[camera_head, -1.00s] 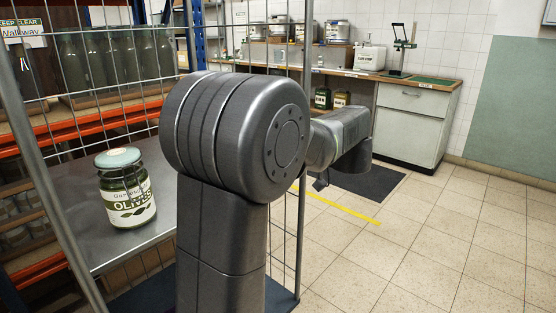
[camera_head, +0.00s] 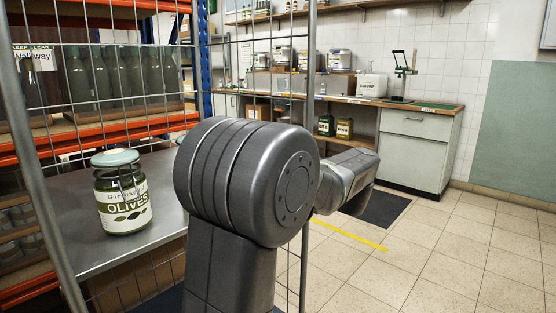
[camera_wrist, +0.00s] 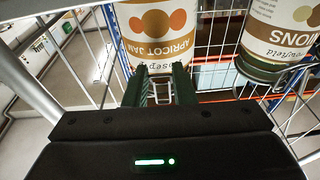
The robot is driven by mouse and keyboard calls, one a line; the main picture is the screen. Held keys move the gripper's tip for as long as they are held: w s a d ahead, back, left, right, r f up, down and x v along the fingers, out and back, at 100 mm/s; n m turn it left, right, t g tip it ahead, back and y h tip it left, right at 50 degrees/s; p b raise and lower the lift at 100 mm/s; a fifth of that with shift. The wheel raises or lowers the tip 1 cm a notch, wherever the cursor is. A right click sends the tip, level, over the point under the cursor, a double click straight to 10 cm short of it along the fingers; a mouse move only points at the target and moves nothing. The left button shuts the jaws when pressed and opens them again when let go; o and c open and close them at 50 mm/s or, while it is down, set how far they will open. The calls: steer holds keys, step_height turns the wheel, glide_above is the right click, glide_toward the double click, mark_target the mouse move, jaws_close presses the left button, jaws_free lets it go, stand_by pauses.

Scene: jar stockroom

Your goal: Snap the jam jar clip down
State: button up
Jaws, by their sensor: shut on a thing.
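The apricot jam jar (camera_wrist: 160,30) is at the top middle of the wrist view, upside down in the picture, with its orange and brown label showing. Its wire clip (camera_wrist: 160,86) hangs between the two green fingers of my gripper (camera_wrist: 160,94). The fingers are shut on the clip, close beside the jar's lid end. Much of the lid is hidden or out of frame. In the head view my arm hides the gripper and this jar.
An onions jar (camera_wrist: 282,35) stands right of the jam jar, with a gap between. Wire mesh (camera_wrist: 220,60) runs behind both. Tiled floor (camera_head: 470,240) is clear at right.

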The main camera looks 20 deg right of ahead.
steer(key=o, duration=1)
steer(key=p+v, duration=0.3)
steer(key=v, duration=1)
steer(key=shift+s+d, duration=0.1)
steer(key=shift+s, duration=0.3)
steer(key=b+x, duration=0.3)
steer(key=x, duration=1.1)
steer(key=shift+f, duration=0.15)
steer(key=shift+d, duration=0.1)
